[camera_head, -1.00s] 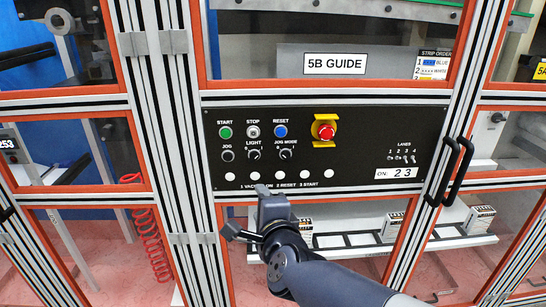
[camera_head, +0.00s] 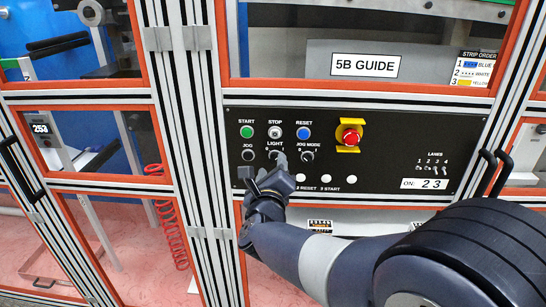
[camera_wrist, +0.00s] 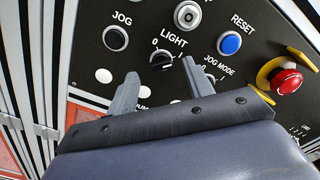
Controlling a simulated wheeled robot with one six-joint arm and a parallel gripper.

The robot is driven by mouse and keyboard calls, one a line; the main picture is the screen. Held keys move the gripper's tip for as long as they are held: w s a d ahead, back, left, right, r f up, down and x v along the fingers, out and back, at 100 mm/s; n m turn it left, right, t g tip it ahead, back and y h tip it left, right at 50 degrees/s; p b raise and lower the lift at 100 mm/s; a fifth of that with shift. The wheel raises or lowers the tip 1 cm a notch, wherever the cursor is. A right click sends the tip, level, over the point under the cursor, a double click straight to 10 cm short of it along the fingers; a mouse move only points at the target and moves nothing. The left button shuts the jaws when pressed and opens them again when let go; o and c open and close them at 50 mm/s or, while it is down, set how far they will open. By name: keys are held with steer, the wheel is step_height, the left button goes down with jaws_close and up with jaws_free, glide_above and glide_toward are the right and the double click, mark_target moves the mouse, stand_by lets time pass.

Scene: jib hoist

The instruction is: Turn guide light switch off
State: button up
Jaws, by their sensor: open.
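The black LIGHT knob (camera_head: 275,154) sits on the black control panel under its LIGHT label, with a 0 mark at its upper left. The wrist view shows the knob (camera_wrist: 161,62) up close; I cannot tell for sure which mark its handle points to. My gripper (camera_head: 264,168) is open in front of the panel, just below the knob. In the wrist view my gripper's fingers (camera_wrist: 160,80) stand apart, one to each side below the knob, with nothing between them. Whether a finger touches the panel cannot be told.
Close by are the JOG button (camera_wrist: 115,38), the STOP button (camera_wrist: 187,15), the blue RESET button (camera_wrist: 229,44) and the JOG MODE knob (camera_head: 307,154). The red emergency stop (camera_head: 351,137) and lane switches (camera_head: 433,169) are to the right. Black door handles (camera_head: 492,172) stick out further right.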

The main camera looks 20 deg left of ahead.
mark_target(273, 159)
steer(key=shift+p+x, duration=0.4)
steer(key=shift+x, duration=1.25)
steer(key=shift+c, duration=0.3)
steer(key=c, duration=0.9)
